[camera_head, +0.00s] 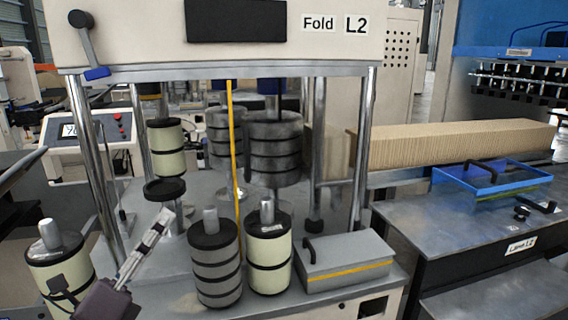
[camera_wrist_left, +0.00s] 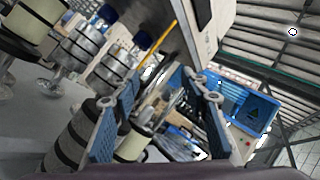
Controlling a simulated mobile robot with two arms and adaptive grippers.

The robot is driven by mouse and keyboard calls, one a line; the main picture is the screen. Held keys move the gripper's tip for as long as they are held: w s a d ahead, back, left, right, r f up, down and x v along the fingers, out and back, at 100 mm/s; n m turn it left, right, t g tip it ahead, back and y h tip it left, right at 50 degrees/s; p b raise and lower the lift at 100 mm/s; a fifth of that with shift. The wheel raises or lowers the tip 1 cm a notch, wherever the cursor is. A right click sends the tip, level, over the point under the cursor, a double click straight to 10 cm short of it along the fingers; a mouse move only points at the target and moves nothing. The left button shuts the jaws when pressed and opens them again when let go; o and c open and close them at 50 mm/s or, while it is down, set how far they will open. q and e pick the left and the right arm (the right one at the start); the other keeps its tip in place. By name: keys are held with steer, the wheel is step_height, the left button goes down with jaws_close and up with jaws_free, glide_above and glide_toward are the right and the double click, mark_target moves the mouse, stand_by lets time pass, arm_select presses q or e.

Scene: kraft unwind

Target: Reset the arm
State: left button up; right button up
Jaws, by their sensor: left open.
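My left gripper (camera_head: 162,222) comes in from the lower left in the head view, with its dark purple body low and its fingers pointing up and to the right. It appears in front of the machine base, left of the grey banded roll (camera_head: 216,265). In the left wrist view the gripper (camera_wrist_left: 157,95) is open, with its two blue-padded fingers apart and nothing held between them. Rolls and machine parts show behind the fingers. My right gripper is in neither view.
A cream roll (camera_head: 269,250) and a grey box (camera_head: 345,262) stand on the machine base. Another cream roll (camera_head: 62,270) is at far left. Metal posts (camera_head: 362,150) rise at the machine's corners. A blue tray (camera_head: 490,178) lies on the right table.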

arm_select(q)
steer(key=s+a+f+n+g+y, duration=0.1)
steer(key=a+f+n+y, duration=0.35)
steer(key=n+y, duration=0.35)
steer(key=s+a+f+n+y, duration=0.1)
steer(key=a+f+n+y, duration=0.35)
steer(key=n, duration=0.65)
steer(key=s+a+f+n+g+y, duration=0.3)
steer(key=f+n+g, duration=0.25)
steer(key=f, duration=0.55)
steer(key=s+d+f+n+g+h, duration=0.2)
steer(key=s+d+f+g, duration=0.1)
steer(key=s+f, duration=0.3)
steer(key=s+d+f+n+g+h, duration=0.1)
steer(key=s+d+f+n+g, duration=0.15)
steer(key=f, duration=0.65)
steer(key=s+d+f+g+h, duration=0.4)
steer(key=s+d+f+g, duration=0.25)
steer(key=s+d, duration=0.5)
steer(key=s+a+f, duration=0.1)
steer(key=s+f, duration=0.1)
steer(key=f, duration=1.2)
steer(key=s+a+f, duration=0.1)
steer(key=s+f, duration=0.2)
steer(key=f, duration=1.2)
steer(key=s+a+f+g, duration=0.2)
steer(key=s+f, duration=1.2)
steer(key=s, duration=0.2)
steer(key=shift+a, duration=0.4)
